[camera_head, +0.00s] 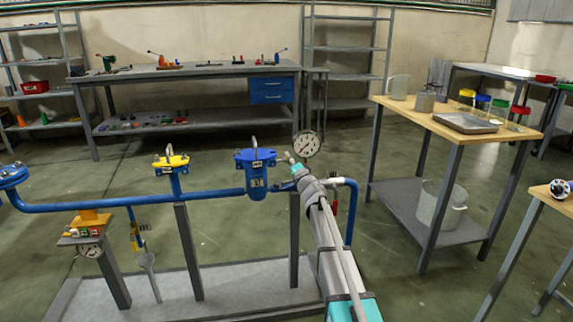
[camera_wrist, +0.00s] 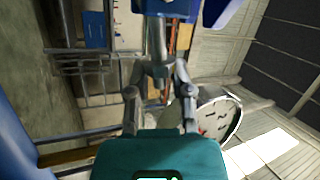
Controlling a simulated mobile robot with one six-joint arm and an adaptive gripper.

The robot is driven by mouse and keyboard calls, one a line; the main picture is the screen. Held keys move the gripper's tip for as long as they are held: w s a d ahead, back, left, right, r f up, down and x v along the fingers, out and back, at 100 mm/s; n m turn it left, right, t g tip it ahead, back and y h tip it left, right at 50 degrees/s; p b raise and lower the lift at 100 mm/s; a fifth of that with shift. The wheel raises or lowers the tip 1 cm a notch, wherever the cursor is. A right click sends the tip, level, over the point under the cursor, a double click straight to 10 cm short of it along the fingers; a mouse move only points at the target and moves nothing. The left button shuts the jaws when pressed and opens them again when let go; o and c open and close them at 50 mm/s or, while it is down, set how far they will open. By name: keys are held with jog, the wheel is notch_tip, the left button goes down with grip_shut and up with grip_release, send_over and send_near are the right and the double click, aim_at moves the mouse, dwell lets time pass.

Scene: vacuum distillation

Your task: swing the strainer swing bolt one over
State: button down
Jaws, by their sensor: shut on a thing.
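The blue strainer (camera_head: 257,178) stands on the blue pipe in the middle of the head view, with a lid and a pale metal handle on top. My gripper (camera_head: 289,157) is just right of the strainer, at the end of my grey and teal arm. In the wrist view its two fingers (camera_wrist: 160,75) close around the lower end of a grey metal rod, which looks like the swing bolt (camera_wrist: 157,42). Blue strainer parts (camera_wrist: 180,7) show above the rod. The exact finger contact is dark and hard to make out. The bolt is too small to tell in the head view.
A round pressure gauge (camera_head: 306,144) stands close behind my gripper; it also shows right of the fingers in the wrist view (camera_wrist: 216,118). A wooden-topped table (camera_head: 440,122) stands to the right.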

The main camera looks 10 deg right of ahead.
jog(key=shift+f+m+t+h+b, duration=0.25)
jog(key=shift+f+m+h+b, duration=0.1)
jog(key=shift+m, duration=0.35)
jog(key=shift+f+m+t+h+b, duration=0.25)
jog(key=shift+m+b, duration=0.1)
jog(key=shift+m, duration=0.35)
jog(key=c, duration=0.7)
grip_release()
jog(key=shift+c, duration=0.2)
jog(key=shift+r, duration=0.2)
